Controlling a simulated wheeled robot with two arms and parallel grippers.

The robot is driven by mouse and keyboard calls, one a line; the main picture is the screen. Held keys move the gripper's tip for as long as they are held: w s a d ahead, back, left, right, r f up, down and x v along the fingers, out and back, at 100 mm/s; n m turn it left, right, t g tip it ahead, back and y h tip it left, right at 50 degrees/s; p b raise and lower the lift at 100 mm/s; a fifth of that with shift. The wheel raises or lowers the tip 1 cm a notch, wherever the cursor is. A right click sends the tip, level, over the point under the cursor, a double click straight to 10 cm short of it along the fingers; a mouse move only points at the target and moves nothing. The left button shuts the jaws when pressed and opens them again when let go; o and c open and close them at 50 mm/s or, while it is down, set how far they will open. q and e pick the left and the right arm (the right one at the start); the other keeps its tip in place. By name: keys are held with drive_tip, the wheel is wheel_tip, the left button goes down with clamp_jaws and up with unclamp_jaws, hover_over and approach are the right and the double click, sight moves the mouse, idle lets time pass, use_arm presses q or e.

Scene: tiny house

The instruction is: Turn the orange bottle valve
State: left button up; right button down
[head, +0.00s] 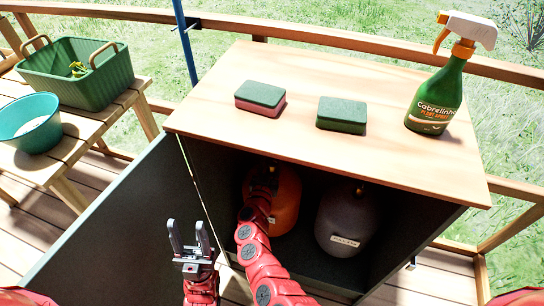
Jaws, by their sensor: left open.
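The orange bottle (287,200) stands inside the open grey cabinet, left of a dark grey bottle (340,222) with a white label. Its valve at the top is mostly hidden by the end of my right arm. My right gripper (264,178) is a dark shape in the shade at the top of the orange bottle; I cannot tell whether its fingers touch or hold the valve. My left gripper (187,223) is open and empty, fingers pointing up, in front of the open cabinet door, apart from the bottles.
The cabinet's wooden top (300,90) overhangs the bottles and carries two sponges (260,97) (342,114) and a green spray bottle (440,95). The open cabinet door (120,230) stands at left. A slatted bench (70,150) holds a green basket (85,85) and teal bowl (30,125).

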drive_tip(key=shift+w+f+m+g+h+b, duration=0.1)
drive_tip(key=shift+m+g+h+b, duration=0.4)
drive_tip(key=shift+m+h+b, duration=0.8)
drive_tip(key=shift+s+f+m+g+h+b, duration=0.2)
drive_tip(key=shift+g+h+b, duration=0.5)
drive_tip(key=shift+b, duration=1.25)
drive_tip(key=shift+w+m+g+h+b, duration=0.25)
drive_tip(key=shift+m+h+b, duration=0.55)
drive_tip(key=shift+h+b, duration=0.7)
drive_tip(key=shift+r+m+g+b, duration=0.2)
drive_tip(key=shift+m+g+b, duration=0.15)
drive_tip(key=shift+b, duration=0.5)
drive_tip(key=shift+d, duration=0.1)
drive_tip(key=shift+c, duration=1.7)
unclamp_jaws()
